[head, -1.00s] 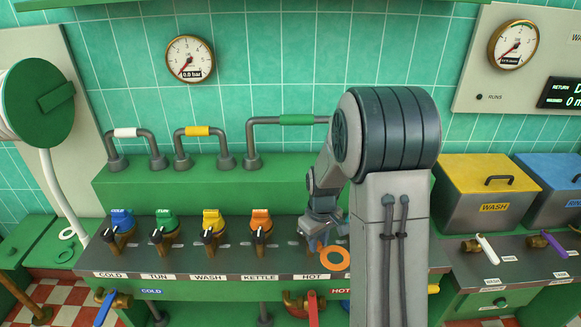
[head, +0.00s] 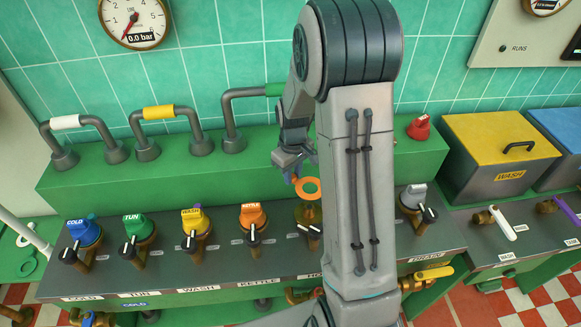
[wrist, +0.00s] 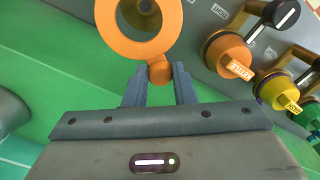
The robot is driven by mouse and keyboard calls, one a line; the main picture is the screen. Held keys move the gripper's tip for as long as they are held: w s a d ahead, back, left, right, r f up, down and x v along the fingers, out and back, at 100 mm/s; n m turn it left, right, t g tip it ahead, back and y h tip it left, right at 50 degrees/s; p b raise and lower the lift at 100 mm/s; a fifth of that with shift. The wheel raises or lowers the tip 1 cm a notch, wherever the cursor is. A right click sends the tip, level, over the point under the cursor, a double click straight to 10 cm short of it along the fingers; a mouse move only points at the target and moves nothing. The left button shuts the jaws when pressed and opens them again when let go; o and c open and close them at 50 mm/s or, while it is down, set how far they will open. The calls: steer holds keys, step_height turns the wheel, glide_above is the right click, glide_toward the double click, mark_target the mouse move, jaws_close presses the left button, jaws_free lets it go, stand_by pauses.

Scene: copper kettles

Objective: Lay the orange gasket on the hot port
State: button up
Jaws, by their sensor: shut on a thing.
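My gripper (head: 292,165) is shut on the tab of the orange gasket (head: 308,180), a flat ring. In the wrist view the fingers (wrist: 160,88) pinch the tab, and the ring (wrist: 140,48) extends beyond them. The brass hot port (head: 308,214) has no coloured cap and stands in the row right of the KETTLE port. In the head view the ring appears just above and behind its top, apparently raised. A dark round part shows through the ring's hole in the wrist view. I cannot tell exactly how they line up.
The orange-capped KETTLE port (head: 253,216) stands left of the hot port. A grey-capped port (head: 413,197) is to the right, beyond my arm. The green ledge (head: 180,175) with bent pipes runs behind. A red knob (head: 419,127) sits on it.

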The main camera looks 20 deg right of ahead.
step_height(320, 180, down, 11)
steer(key=b, duration=0.6)
steer(key=shift+r+b, duration=0.15)
steer(key=shift+b, duration=0.25)
steer(key=shift+s+d+f+b, duration=0.1)
steer(key=shift+s+f+b, duration=0.05)
steer(key=shift+f+b, duration=0.5)
steer(key=o, duration=1)
steer(key=shift+r, duration=0.1)
step_height(320, 180, up, 14)
steer(key=shift+f+b, duration=0.1)
steer(key=shift+b, duration=0.35)
